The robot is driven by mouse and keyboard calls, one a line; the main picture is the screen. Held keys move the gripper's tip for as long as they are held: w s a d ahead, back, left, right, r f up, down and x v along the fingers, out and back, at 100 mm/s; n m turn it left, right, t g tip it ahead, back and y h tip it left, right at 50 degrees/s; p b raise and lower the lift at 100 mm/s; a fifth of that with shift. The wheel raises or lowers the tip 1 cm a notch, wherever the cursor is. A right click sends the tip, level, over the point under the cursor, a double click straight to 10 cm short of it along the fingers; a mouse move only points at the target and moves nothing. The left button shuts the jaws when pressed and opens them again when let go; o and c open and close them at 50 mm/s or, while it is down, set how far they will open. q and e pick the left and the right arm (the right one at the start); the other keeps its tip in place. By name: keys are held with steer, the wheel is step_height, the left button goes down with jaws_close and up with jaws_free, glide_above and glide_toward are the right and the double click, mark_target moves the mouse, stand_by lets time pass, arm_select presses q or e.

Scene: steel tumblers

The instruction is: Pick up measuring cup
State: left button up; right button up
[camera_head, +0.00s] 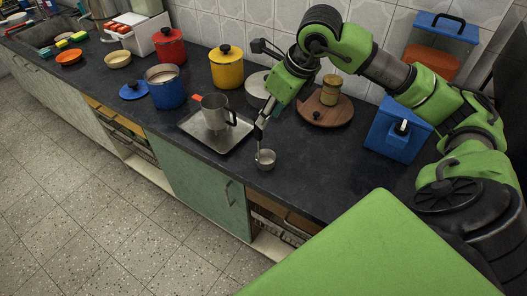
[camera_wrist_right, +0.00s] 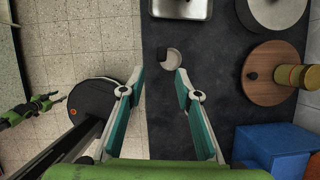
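A small steel cup (camera_head: 265,160), likely the measuring cup, stands on the dark counter near its front edge. In the right wrist view the cup (camera_wrist_right: 176,63) lies just beyond the fingertips, nearer the right finger, with a dark patch on its left side. My right gripper (camera_wrist_right: 160,76) is open and empty, its two teal-padded fingers spread wide. In the head view my right gripper (camera_head: 259,133) points down just above and behind the cup, seen nearly edge-on. A small green and black part of my left arm shows at the left of the wrist view; its fingers are too small to read.
A steel tray (camera_head: 188,126) with a larger steel jug (camera_head: 214,112) stands left of the cup. A round wooden board (camera_head: 341,113) with a jar (camera_head: 331,91) and a blue box (camera_head: 392,132) stand to the right. Counter right of the cup is clear.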

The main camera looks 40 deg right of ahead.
glide_above(258, 139)
steer(key=s+d, duration=0.1)
step_height(258, 139, down, 4)
steer(key=p+x, duration=0.3)
steer(key=x, duration=0.2)
steer(key=shift+f, duration=0.25)
steer(key=shift+r, duration=0.1)
jaws_close()
